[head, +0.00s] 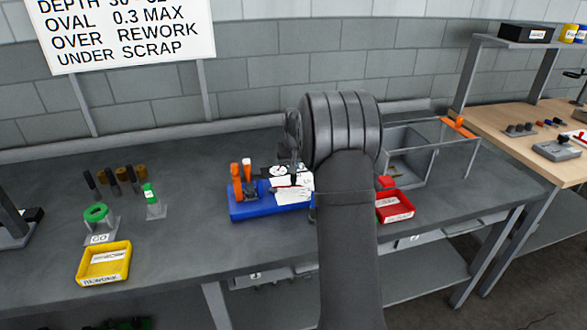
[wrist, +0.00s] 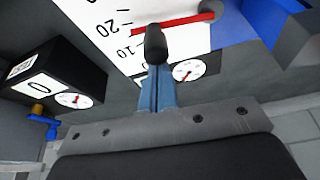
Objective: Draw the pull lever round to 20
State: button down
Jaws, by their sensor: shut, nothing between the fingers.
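In the wrist view, the pull lever is a red bar (wrist: 178,23) running across a white scale card (wrist: 94,18). Its left end lies between the 20 and 10 marks, nearer 20. A dark rounded knob (wrist: 155,44) stands at the lever, right in front of my fingertips. My gripper (wrist: 158,88) has its blue fingers shut together with nothing between them; I cannot tell whether they touch the knob. In the head view, the blue base (head: 250,212) of the device stands mid-bench, and my arm hides its right part and most of my gripper.
A round dial (wrist: 188,71) sits beside the fingers; a black box with another dial (wrist: 50,84) is to the left. On the bench are a yellow tray (head: 104,263), a green ring on a stand (head: 96,213), a red tray (head: 395,206) and a clear-walled bin (head: 425,165).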

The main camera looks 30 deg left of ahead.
jog(key=w+a, duration=0.1)
jog(key=w, duration=0.1)
jog(key=shift+w+a, duration=0.4)
jog(key=shift+r, duration=0.65)
jog(key=v, duration=0.8)
jog(key=shift+s+r, duration=0.25)
jog(key=shift+r, duration=0.05)
jog(key=x, duration=1)
jog(key=shift+d+f, duration=0.15)
jog(key=shift+f, duration=0.05)
jog(key=shift+s+d+r, duration=0.25)
jog(key=shift+s+d, duration=0.4)
jog(key=shift+s, duration=0.25)
jog(key=shift+s+d, duration=0.45)
jog(key=shift+s, duration=0.25)
